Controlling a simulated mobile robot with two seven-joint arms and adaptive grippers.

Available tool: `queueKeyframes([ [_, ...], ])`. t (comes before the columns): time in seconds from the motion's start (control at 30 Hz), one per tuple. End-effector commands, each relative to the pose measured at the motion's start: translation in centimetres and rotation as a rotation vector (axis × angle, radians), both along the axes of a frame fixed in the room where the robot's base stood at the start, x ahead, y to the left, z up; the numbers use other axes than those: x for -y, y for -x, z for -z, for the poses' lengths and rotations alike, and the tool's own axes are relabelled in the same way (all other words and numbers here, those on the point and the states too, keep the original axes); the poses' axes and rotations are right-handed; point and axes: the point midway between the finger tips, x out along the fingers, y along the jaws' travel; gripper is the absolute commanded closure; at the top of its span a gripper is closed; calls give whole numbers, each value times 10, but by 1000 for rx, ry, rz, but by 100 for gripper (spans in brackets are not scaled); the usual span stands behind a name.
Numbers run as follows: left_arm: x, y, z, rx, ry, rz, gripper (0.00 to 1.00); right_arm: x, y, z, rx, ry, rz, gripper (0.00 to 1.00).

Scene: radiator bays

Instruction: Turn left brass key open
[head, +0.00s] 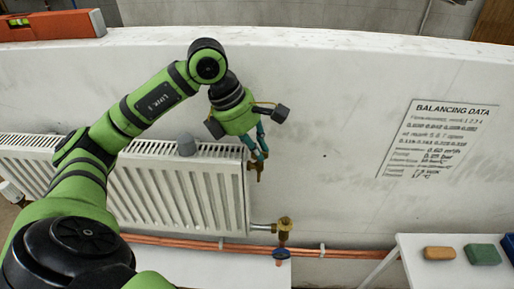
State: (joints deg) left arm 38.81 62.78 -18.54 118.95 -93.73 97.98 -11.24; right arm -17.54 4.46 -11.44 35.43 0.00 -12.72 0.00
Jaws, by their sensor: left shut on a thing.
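My left arm reaches in from the left, and my left gripper (259,155) points down at the right end of the white radiator (180,190). Its teal fingers are closed on a small brass key (259,170) at the radiator's upper right corner. The fingers cover part of the key, so its turn angle is hard to read. Below it, a brass valve (284,228) sits on the pipe by the radiator's lower right corner. My right gripper is not in view.
Copper pipes (345,254) run low along the wall. A grey knob-like object (186,145) is at the radiator's top. A white table (450,270) at lower right holds a tan block (439,253) and a green block (483,254). An orange level (50,25) lies at upper left.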

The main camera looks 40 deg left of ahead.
Motion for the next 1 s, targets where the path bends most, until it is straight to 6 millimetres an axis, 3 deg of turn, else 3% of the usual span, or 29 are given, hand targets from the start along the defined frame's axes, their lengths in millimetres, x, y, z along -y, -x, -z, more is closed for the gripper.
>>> queueKeyframes([
  [0.4, 1, 2, 2, 5, -1, -352, 100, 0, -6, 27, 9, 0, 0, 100],
  [1.0, 3, 4, 0, 3, 1, -850, 100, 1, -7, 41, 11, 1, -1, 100],
])
